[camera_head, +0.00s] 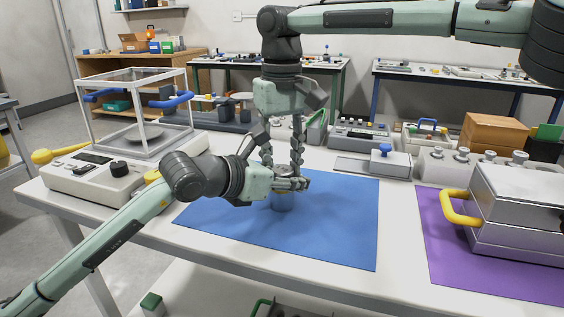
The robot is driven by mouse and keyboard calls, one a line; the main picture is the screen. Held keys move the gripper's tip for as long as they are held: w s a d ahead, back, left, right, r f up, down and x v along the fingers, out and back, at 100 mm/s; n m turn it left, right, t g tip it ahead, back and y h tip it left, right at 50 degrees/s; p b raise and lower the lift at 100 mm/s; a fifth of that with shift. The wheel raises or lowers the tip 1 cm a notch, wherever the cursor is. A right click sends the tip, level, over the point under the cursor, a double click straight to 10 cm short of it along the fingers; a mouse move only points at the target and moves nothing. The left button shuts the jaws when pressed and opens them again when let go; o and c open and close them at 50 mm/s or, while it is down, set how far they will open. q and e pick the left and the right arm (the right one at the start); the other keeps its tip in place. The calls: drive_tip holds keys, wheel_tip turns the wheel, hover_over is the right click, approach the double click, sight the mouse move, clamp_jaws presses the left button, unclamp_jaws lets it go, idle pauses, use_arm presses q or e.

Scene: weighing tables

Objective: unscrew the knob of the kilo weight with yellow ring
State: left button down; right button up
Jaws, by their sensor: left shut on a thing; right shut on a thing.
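My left gripper (300,184) reaches in from the left and is shut around the weight's body. My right gripper (282,167) points straight down from above, its two fingers shut on the knob at the top of the weight. The fingers of both grippers hide most of the knob and the upper body, and I cannot clearly make out the yellow ring.
A balance (98,184) with a clear-sided case stands at the left. A metal case (520,200) with a yellow handle sits on the purple mat (450,262) at the right. Several metal weights (455,167) line the back right. The blue mat's front and right are clear.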

drive_tip(key=shift+s+a+f+n, duration=0.1)
drive_tip(key=shift+f+n, duration=0.05)
drive_tip(key=shift+n, duration=0.95)
drive_tip(key=n, duration=0.4)
drive_tip(key=o, duration=1.3)
drive_tip(key=shift+r, duration=0.25)
